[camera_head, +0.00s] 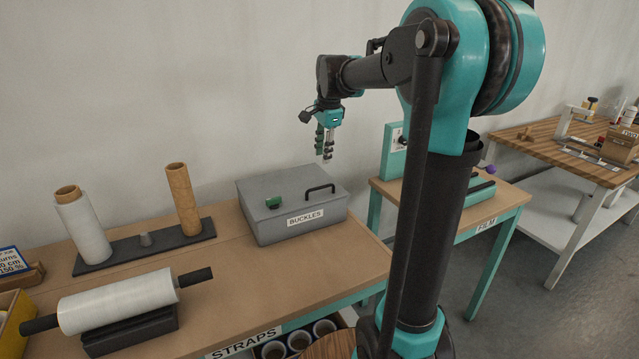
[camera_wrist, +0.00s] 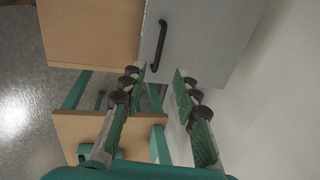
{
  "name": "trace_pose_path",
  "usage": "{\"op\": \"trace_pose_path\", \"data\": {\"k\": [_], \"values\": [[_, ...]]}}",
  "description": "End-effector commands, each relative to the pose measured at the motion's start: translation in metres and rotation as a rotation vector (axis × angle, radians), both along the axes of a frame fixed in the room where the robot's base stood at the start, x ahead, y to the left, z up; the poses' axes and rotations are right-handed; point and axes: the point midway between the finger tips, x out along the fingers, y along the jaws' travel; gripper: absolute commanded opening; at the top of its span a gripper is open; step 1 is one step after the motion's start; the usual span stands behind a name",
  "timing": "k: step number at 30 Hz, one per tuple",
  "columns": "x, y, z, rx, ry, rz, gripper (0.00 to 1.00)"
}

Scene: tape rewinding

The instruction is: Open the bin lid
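The bin (camera_head: 290,207) is a grey box labelled BUCKLES on the wooden table. Its lid (camera_head: 293,183) is shut, with a black bar handle (camera_head: 320,190) near its right side. In the wrist view the grey lid (camera_wrist: 205,40) and handle (camera_wrist: 157,45) lie beyond the fingertips, the handle at the top middle. My gripper (camera_head: 326,155) hangs above the back right of the bin, pointing down, apart from the handle. In the wrist view my gripper (camera_wrist: 158,78) is open, with green-padded fingers spread and nothing between them.
A small green object (camera_head: 273,202) sits at the lid's front left. Left of the bin stand a clear film roll (camera_head: 84,230) and a brown tube (camera_head: 183,199) on a dark base. A larger film roll (camera_head: 118,300) lies in front. The FILM table (camera_head: 497,212) stands right.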

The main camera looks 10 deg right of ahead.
Motion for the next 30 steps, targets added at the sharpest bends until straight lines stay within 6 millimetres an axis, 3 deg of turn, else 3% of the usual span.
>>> {"op": "trace_pose_path", "data": {"k": [15, 22, 30], "values": [[0.018, 0.006, -0.097, 0.000, 0.000, 0.001, 0.31], [0.022, 0.007, -0.118, 0.000, 0.000, 0.001, 0.31], [0.022, 0.008, -0.121, 0.000, 0.000, 0.001, 0.31]]}}
